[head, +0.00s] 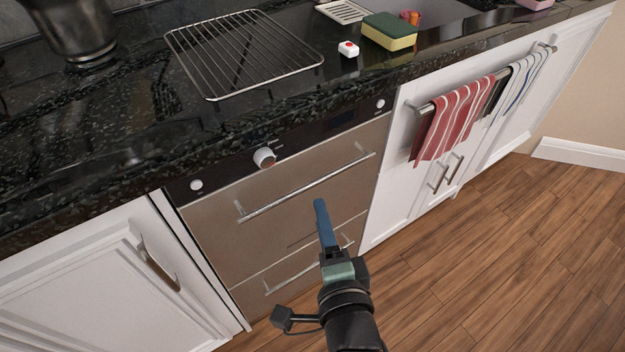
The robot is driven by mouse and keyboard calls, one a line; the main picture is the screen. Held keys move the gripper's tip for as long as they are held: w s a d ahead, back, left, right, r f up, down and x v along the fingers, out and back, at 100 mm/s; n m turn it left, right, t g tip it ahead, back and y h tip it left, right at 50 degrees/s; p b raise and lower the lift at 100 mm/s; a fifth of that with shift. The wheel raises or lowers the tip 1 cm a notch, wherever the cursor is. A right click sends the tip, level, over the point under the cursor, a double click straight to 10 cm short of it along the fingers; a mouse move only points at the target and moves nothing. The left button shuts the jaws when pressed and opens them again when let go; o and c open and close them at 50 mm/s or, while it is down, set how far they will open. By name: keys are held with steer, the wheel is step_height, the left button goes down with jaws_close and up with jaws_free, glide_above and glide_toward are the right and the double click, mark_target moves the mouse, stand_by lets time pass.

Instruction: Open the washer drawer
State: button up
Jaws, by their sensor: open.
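The washer (295,180) is a brown-grey metal-fronted appliance under the dark counter, with a black control strip and a white knob (264,158). Its upper drawer front has a long silver bar handle (305,184). A second bar handle (292,275) on the lower front is partly hidden behind my gripper. Both fronts look closed. My gripper (320,204) has blue fingers pointing at the washer. In the picture, its tip lies just below the upper handle. The fingers overlap from this angle, nothing shows held, and contact with the front cannot be judged.
A wire rack (240,52), a pot (78,28), a dishwasher tablet (348,49) and a sponge (389,31) sit on the counter (90,130). White cabinets flank the washer. Striped towels (455,118) hang at right. The wooden floor (500,240) is clear at right.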

mark_target(313, 186)
steer(key=b+x, duration=0.1)
steer(key=x, duration=0.8)
steer(key=shift+w+b, duration=0.25)
steer(key=shift+b, duration=0.05)
jaws_close()
stand_by(1.0)
